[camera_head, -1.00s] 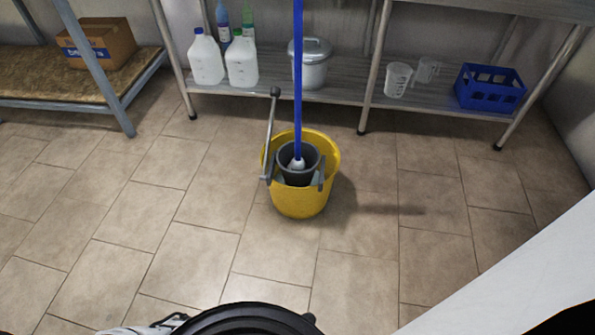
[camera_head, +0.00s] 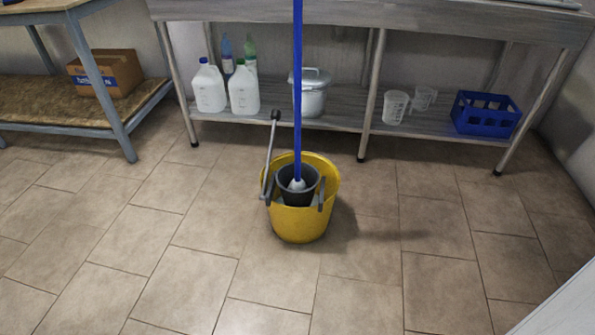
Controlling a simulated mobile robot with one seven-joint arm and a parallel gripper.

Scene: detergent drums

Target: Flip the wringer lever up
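A yellow mop bucket (camera_head: 303,222) stands upright on the tiled floor in the middle of the head view. A dark grey wringer cup (camera_head: 297,197) sits in its top. The wringer lever (camera_head: 270,153) is a grey bar with a dark knob, at the left side of the bucket, slanting steeply upward from the rim. A blue mop handle (camera_head: 298,90) stands nearly vertical, with its white lower end in the wringer cup. My gripper is not in view, and nothing is seen touching the lever.
Behind the bucket is a metal shelf (camera_head: 345,123) with white jugs (camera_head: 243,93), a lidded pot (camera_head: 311,96), clear measuring jugs (camera_head: 394,107) and a blue crate (camera_head: 486,114). A rack with a cardboard box (camera_head: 105,73) stands at left. The floor around and before the bucket is clear.

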